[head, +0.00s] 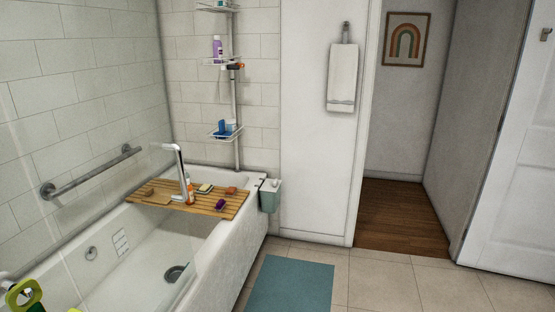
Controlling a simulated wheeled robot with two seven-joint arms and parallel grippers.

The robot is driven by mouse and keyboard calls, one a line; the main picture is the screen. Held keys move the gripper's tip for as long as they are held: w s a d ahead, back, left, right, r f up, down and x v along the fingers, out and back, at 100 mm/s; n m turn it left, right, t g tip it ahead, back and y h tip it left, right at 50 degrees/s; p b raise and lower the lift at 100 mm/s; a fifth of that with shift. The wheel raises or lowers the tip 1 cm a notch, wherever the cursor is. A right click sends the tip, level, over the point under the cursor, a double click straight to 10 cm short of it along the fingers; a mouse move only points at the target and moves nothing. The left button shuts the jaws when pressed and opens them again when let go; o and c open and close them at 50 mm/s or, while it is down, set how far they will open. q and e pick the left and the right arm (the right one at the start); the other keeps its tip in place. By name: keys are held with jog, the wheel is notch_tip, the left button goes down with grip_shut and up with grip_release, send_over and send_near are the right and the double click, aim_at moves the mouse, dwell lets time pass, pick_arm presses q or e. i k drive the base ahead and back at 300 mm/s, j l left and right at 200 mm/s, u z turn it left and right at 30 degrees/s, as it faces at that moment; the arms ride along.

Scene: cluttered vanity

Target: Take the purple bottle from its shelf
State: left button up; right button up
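A small purple bottle (217,47) with a pale cap stands upright on the middle-upper shelf (213,61) of a white corner rack. The rack is in the tub's far corner, against the tiled wall. An orange and dark item (236,66) sits at the right edge of that same shelf. Neither of my grippers shows in the head view, so nothing can be told of their state.
A white bathtub (215,260) stands between me and the rack, bridged by a wooden tray (229,209) with small items. A grab bar (92,172) runs along the left wall. A blue mat (290,285) lies on open tiled floor. A doorway (400,215) is at right.

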aim_at(217, 50)
jog(key=i+u, duration=0.2)
jog(key=i, duration=0.35)
jog(key=i+l+u, duration=0.25)
jog(key=i, duration=0.25)
jog(key=i+l+u, duration=0.2)
jog(key=i, duration=0.35)
jog(key=i+l+u, duration=0.1)
jog(key=u, duration=0.65)
